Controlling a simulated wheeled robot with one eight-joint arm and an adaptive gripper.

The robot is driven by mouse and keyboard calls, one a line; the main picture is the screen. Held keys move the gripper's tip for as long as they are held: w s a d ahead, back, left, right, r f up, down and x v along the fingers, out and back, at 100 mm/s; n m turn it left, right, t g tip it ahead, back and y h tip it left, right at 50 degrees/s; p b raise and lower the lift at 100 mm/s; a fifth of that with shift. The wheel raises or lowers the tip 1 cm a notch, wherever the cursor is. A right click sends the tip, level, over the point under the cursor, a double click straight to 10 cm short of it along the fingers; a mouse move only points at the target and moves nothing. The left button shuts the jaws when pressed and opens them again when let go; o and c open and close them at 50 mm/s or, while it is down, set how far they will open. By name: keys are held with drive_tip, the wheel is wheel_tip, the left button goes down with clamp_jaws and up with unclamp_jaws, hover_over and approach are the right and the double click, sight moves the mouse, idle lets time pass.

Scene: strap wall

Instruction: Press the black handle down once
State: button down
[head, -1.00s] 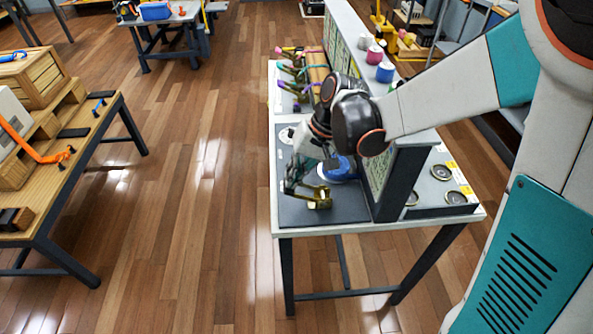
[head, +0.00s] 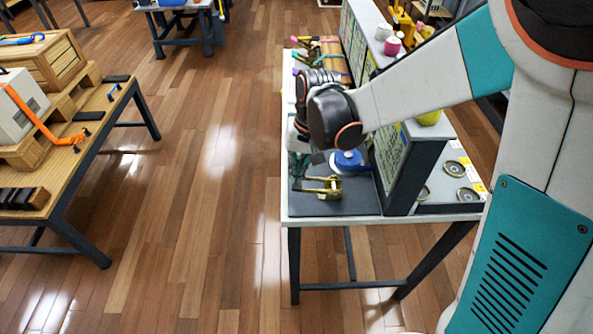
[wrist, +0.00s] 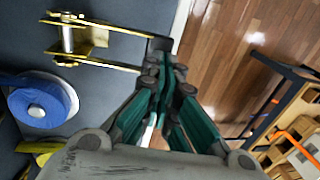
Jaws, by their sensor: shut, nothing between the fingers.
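A brass ratchet-like buckle (head: 326,187) stands on a dark mat at the near end of the table. In the wrist view its two brass side arms (wrist: 95,62) run to a short black handle (wrist: 159,43) at their free end. My gripper (wrist: 160,66) is shut and empty, with its teal fingers right beside the handle. I cannot tell whether the fingertips touch the handle. In the head view my gripper (head: 299,170) is left of the buckle, partly hidden by my wrist, and the handle is hard to make out.
A blue strap roll (head: 348,161) lies behind the buckle; it also shows in the wrist view (wrist: 40,103). An upright panel (head: 397,165) stands along the table on the right. A wooden bench (head: 95,130) stands left, across open floor.

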wheel_tip(320, 180, up, 13)
drive_tip(key=d+p, duration=0.1)
drive_tip(key=p, duration=0.4)
drive_tip(key=shift+d+r, duration=0.15)
drive_tip(key=shift+d, duration=0.1)
